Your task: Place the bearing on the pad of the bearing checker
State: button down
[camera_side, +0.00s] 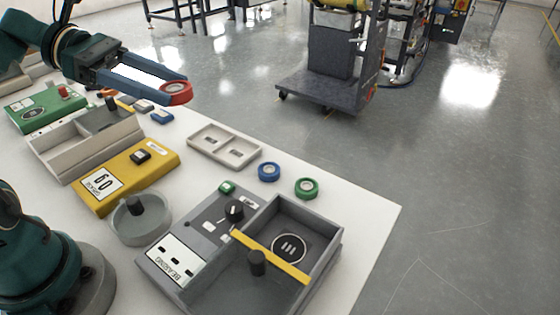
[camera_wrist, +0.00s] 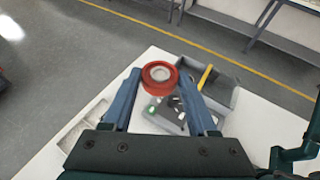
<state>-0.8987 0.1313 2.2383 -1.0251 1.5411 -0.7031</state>
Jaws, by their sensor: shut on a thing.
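My gripper (camera_side: 172,84) is shut on a red ring-shaped bearing (camera_side: 178,97), held at the fingertips well above the table's far side. In the wrist view the red bearing (camera_wrist: 160,79) sits between the two blue fingers, its pale centre facing the camera. The bearing checker (camera_side: 203,222) is a grey box labelled BEARING, with a black knob and an open compartment at the table's near right end. Its round dark pad (camera_side: 290,246) lies on the compartment floor, empty, beside a yellow bar (camera_side: 270,256) with a black knob. The checker also shows beyond the bearing in the wrist view (camera_wrist: 228,97).
A blue ring (camera_side: 269,171) and a green ring (camera_side: 306,188) lie behind the checker. A pale two-slot tray (camera_side: 203,138), a yellow box (camera_side: 165,170), a round grey dish (camera_side: 141,231), a grey bin (camera_side: 58,159) and a green box (camera_side: 32,108) occupy the table.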

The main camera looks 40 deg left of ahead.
jog(key=s+a+f+m+g+y, duration=0.3)
jog(key=s+a+f+m+g, duration=0.2)
jog(key=s+m+g, duration=0.4)
jog(key=s+a+f+m+g+y, duration=0.45)
jog(key=s+m+g, duration=0.25)
jog(key=m+g, duration=0.3)
jog(key=s+a+r+m+t+y, duration=0.35)
jog(key=a+r+m+y, duration=0.25)
jog(key=a+m+y, duration=0.25)
jog(key=s+a+r+m+t+y, duration=0.35)
jog(key=a+r+m+y, duration=0.25)
jog(key=a+m+y, duration=0.3)
send_over(30, 200)
notch_tip(30, 200, down, 15)
jog(key=shift+m+h, duration=0.35)
jog(key=shift+h, duration=0.05)
jog(key=shift+f, duration=4.85)
jog(key=shift+d, duration=0.1)
jog(key=shift+c, duration=1)
grip_release()
